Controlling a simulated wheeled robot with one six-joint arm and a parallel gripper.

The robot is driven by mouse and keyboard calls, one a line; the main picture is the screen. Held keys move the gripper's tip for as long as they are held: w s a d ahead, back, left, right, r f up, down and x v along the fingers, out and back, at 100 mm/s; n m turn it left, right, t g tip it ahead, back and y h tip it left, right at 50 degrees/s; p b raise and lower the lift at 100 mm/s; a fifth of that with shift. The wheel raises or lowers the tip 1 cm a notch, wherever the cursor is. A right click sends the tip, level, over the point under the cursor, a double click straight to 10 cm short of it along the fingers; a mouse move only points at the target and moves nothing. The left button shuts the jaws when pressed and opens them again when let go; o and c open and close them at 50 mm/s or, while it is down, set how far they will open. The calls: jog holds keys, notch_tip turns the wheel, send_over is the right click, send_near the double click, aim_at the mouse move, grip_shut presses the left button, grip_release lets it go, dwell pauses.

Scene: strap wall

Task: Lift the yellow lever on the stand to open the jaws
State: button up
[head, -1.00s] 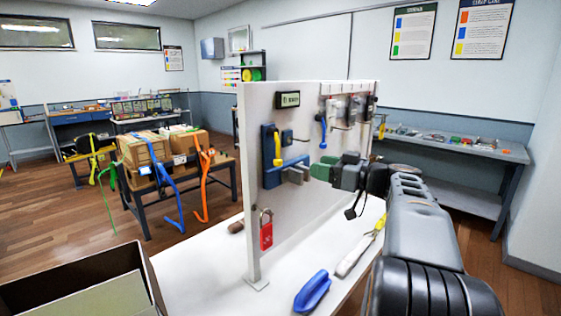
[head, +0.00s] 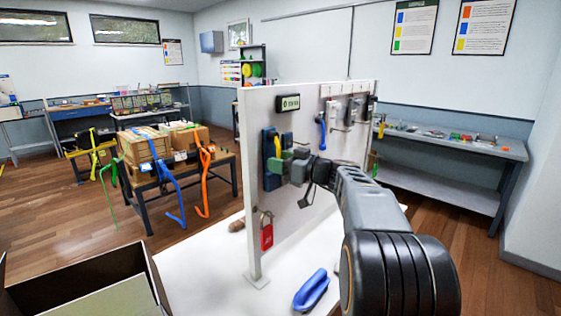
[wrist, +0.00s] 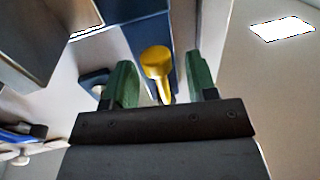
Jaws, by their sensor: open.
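The yellow lever (head: 277,147) sits on the blue stand (head: 267,182) mounted on the upright white panel. In the wrist view the lever (wrist: 157,62) shows as a rounded yellow knob with a narrowing stem, between my two green fingertips. My gripper (head: 280,165) is at the stand, just below the lever's upper part in the head view. It is open in the wrist view (wrist: 163,80), with visible gaps between lever and fingers. My gripper and wrist hide the stand's grey jaws in the head view.
A red padlock (head: 266,231) hangs low on the panel, and a blue-handled fitting (head: 321,130) is to the right of the stand. A blue object (head: 312,290) lies on the white tabletop (head: 205,275). An open box (head: 85,280) is at the front left.

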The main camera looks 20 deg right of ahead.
grip_shut()
dwell(0.5)
